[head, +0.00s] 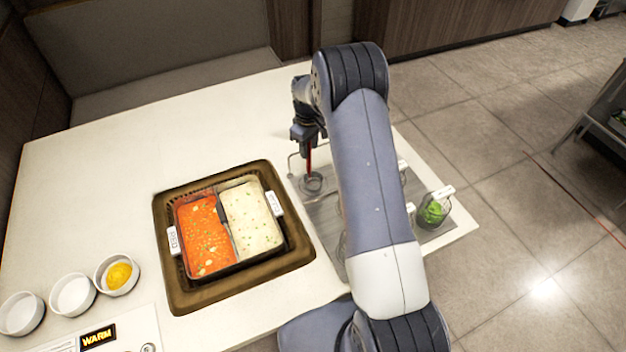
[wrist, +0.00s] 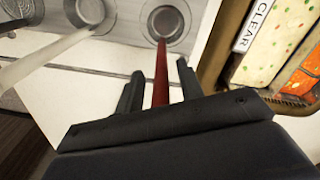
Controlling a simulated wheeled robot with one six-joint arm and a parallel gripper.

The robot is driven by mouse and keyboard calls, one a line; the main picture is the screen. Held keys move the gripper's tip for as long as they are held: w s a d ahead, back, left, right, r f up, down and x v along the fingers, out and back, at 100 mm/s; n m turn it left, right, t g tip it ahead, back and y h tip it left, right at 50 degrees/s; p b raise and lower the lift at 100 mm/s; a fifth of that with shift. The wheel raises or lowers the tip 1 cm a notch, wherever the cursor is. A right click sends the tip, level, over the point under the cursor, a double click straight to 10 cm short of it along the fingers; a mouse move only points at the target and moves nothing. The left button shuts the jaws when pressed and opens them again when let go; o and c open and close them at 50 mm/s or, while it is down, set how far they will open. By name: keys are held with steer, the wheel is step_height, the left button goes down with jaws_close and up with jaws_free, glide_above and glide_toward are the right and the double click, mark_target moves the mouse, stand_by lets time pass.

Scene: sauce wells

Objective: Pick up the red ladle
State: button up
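The red ladle stands with its red handle (head: 309,158) up and its round bowl (head: 312,184) on the grey rack, right of the soup pot. In the wrist view its red handle (wrist: 161,72) runs between my two fingers, and its bowl (wrist: 166,22) shows beyond them. My gripper (head: 306,133) is at the upper part of the handle; it also shows in the wrist view (wrist: 160,82). It is open, with a gap on each side of the handle. The handle's top end is hidden by the gripper body.
A pale-handled ladle (wrist: 45,60) stands beside the red one. The divided pot (head: 231,232) of red and clear soup sits in a brown tray (head: 170,292). Jars, one with greens (head: 433,211), stand on the right. White bowls (head: 72,294) are at the lower left.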

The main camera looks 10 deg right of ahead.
jaws_close()
stand_by(0.3)
